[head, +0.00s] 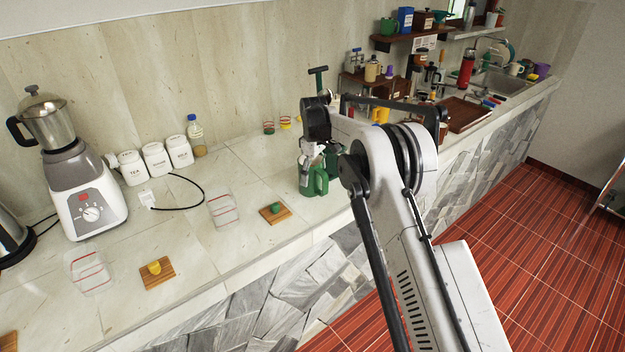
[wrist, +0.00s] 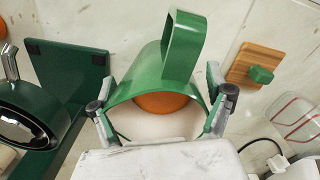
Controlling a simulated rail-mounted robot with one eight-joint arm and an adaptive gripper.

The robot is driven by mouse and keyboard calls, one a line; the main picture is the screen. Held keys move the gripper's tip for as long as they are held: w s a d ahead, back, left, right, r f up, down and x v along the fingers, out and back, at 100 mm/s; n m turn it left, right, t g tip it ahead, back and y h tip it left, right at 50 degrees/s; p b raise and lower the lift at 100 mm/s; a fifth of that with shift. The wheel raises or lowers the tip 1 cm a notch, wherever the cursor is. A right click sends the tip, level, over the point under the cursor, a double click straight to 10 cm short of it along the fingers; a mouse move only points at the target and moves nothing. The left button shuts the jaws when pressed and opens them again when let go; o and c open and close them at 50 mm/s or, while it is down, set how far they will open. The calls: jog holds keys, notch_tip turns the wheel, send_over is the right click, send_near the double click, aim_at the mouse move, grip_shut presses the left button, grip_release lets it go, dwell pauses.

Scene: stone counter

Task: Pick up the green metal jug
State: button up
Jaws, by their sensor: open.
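The green metal jug (head: 320,182) stands on the counter below my gripper (head: 312,152) in the head view. My gripper and wrist hide part of its top. In the wrist view the jug (wrist: 181,52) is seen from above, its handle toward the top of the picture. Its inside looks pale, with a round orange area in it. The open fingers of my gripper (wrist: 160,102) lie to the left and right of the jug's rim, close to its walls. I cannot tell whether either finger touches it.
A dark green item with an oval opening (wrist: 32,112) stands close left of the jug in the wrist view. A clear container (head: 222,212) stands farther left. Shelves and clutter fill the right back.

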jog(key=c, duration=1.8)
jog(key=shift+r, duration=0.15)
jog(key=shift+r, duration=0.95)
jog(key=shift+r+b, duration=0.4)
jog(key=shift+r, duration=0.45)
jog(key=shift+s+a+r+b, duration=0.3)
jog(key=shift+a+r, duration=0.9)
jog(key=shift+a, duration=0.7)
jog(key=shift+s+a+r+b, duration=0.15)
jog(key=shift+s+a+r, duration=0.3)
jog(key=shift+a+r, duration=1.05)
jog(key=shift+s+a+r+b, duration=0.3)
jog(key=shift+a+r, duration=0.55)
jog(key=shift+a, duration=1.4)
